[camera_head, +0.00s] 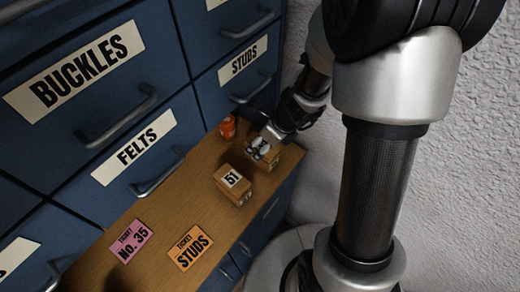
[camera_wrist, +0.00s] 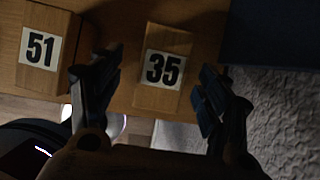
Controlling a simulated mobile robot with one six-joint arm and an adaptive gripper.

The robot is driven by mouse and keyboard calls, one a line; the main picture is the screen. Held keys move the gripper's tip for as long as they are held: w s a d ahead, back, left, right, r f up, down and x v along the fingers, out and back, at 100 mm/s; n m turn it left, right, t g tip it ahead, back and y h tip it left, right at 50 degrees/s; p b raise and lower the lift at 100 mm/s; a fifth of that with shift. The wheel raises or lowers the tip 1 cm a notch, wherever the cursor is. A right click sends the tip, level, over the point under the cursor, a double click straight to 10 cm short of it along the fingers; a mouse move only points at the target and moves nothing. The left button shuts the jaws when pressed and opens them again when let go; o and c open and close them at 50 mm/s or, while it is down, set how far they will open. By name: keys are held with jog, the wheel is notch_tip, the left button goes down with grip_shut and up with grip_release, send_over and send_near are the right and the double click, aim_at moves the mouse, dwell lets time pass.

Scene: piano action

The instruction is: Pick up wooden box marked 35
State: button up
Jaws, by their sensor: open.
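The wooden box marked 35 (camera_wrist: 158,97) lies between the two open fingers of my gripper (camera_wrist: 150,95) in the wrist view, with its number label facing up. The fingers stand to its left and right, with a gap on each side; I cannot tell their exact height relative to the box. In the head view my gripper (camera_head: 270,143) is over the far end of the wooden ledge and covers much of this box (camera_head: 283,160), whose label I cannot read there. The box marked 51 (camera_head: 233,184) stands nearer on the ledge and also shows left of my gripper in the wrist view (camera_wrist: 45,50).
The wooden ledge (camera_head: 160,203) bears a pink ticket reading No. 35 (camera_head: 130,241), an orange Studs ticket (camera_head: 190,247) and an orange-red item (camera_head: 228,127). Blue drawers with handles (camera_head: 120,115) rise behind it. A white textured wall (camera_head: 480,190) is at the right.

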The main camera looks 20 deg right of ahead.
aim_at(261, 146)
jog(key=b+x, duration=0.1)
jog(key=x, duration=0.2)
jog(key=shift+a+f, duration=0.1)
jog(key=shift+f, duration=0.15)
jog(key=shift+d+b+x, duration=0.15)
jog(key=shift+b+x, duration=0.85)
jog(key=shift+x, duration=0.3)
jog(key=shift+d+b+x, duration=0.15)
jog(key=shift+b+x, duration=0.85)
jog(key=shift+x, duration=0.3)
jog(key=shift+f, duration=0.35)
jog(key=shift+c, duration=0.5)
jog(key=c, duration=1.2)
